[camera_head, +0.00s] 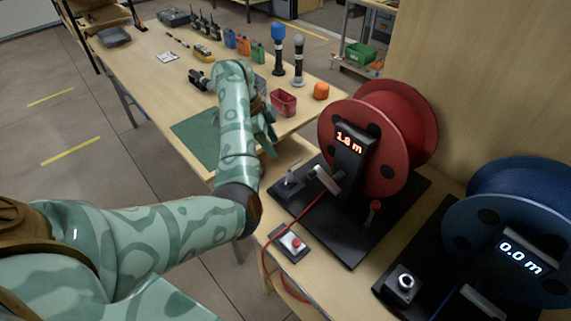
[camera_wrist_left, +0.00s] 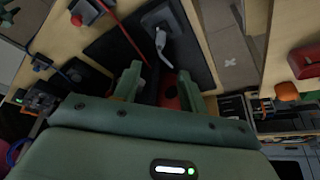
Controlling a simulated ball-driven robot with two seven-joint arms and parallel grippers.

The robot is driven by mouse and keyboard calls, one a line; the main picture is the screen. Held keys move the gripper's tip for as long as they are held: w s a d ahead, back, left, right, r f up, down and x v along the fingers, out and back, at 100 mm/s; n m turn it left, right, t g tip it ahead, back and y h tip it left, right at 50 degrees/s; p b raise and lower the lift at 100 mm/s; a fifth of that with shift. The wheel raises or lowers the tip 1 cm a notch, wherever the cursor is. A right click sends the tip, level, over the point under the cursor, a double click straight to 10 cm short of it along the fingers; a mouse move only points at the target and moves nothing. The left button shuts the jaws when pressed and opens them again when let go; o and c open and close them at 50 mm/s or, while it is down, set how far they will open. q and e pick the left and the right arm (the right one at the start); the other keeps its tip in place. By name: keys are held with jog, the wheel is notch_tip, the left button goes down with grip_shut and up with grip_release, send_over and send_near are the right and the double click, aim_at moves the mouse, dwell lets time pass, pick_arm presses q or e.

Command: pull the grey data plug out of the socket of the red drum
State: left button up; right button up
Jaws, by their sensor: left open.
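The red drum (camera_head: 385,150) stands on a black base at the right end of the bench, with a display reading 1.8 m. A small grey plug (camera_head: 290,180) stands at the left corner of that base, and its socket is hard to make out. In the left wrist view the plug (camera_wrist_left: 162,45) shows as a pale grey handle on a dark block, beyond my fingers. My left gripper (camera_head: 268,130) is beyond the plug, partly hidden by my forearm. In the wrist view its fingers (camera_wrist_left: 159,86) are apart, with nothing clearly held. My right gripper is out of view.
The blue drum (camera_head: 510,230) stands at right, reading 0.0 m. A red bin (camera_head: 283,102) and an orange cap (camera_head: 321,91) lie past the gripper, with a green mat (camera_head: 195,138) at left.

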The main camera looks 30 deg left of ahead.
aim_at(288, 171)
pick_arm(q)
jog(key=b+x, duration=0.5)
jog(key=x, duration=0.6)
jog(key=shift+f, duration=0.45)
jog(key=shift+w+d+f, duration=0.1)
jog(key=shift+d+f, duration=0.15)
jog(key=shift+f, duration=0.4)
jog(key=shift+r, duration=0.1)
grip_shut()
